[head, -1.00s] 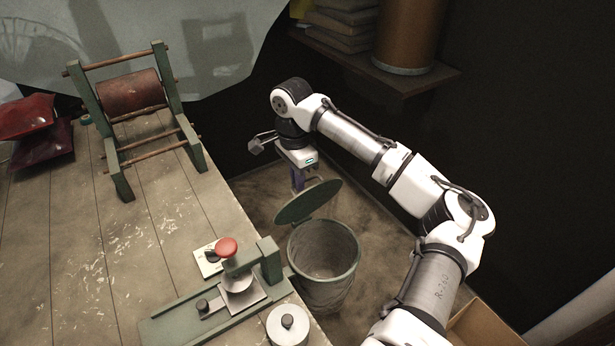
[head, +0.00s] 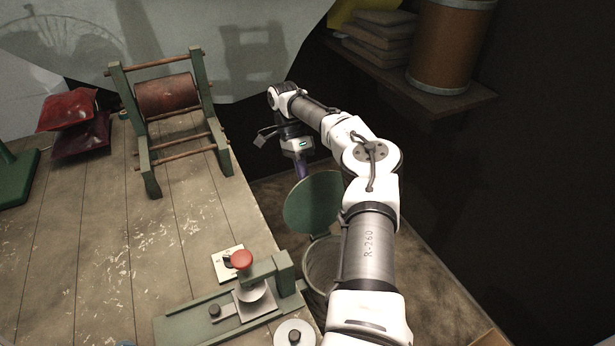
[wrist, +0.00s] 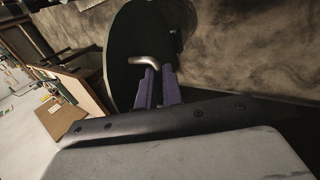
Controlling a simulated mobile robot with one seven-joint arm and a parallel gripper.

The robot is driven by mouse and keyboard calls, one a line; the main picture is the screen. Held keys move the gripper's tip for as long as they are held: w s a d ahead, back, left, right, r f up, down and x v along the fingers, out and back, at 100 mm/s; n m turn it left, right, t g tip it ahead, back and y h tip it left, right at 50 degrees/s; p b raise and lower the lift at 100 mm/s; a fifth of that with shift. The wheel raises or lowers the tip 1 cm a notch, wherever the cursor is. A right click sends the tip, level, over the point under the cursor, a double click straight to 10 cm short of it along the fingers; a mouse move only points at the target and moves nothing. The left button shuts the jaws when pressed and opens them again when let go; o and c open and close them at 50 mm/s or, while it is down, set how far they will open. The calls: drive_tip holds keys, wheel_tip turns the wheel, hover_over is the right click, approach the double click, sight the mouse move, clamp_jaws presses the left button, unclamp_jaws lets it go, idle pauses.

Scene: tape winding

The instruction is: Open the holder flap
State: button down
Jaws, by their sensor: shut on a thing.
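The round green flap (head: 311,203) is a lid hinged on the green bin (head: 324,264) standing on the floor beside the bench. It is tilted up steeply, with the bin's mouth open below it. In the wrist view the flap (wrist: 118,55) is a dark disc with a bent metal handle (wrist: 146,61). My gripper (wrist: 157,72) has its purple fingers shut on this handle. In the head view my gripper (head: 302,172) is at the flap's upper edge, and the handle is hidden there. My arm covers part of the bin.
The wooden bench (head: 100,245) bears a green press with a red knob (head: 241,259), a round metal weight (head: 294,334), a frame with a brown roller (head: 166,97) and red bags (head: 68,110). A shelf (head: 440,98) with a drum is at the back right.

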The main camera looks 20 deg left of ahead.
drive_tip(key=shift+w+a+f, duration=0.25)
drive_tip(key=shift+a+f, duration=0.25)
drive_tip(key=shift+f, duration=0.2)
drive_tip(key=shift+g+h, duration=0.3)
drive_tip(key=c, duration=1.5)
unclamp_jaws()
drive_tip(key=shift+w, duration=0.2)
drive_tip(key=shift+c, duration=0.2)
drive_tip(key=shift+r, duration=0.15)
drive_tip(key=shift+d+r, duration=0.1)
drive_tip(key=shift+d, duration=0.05)
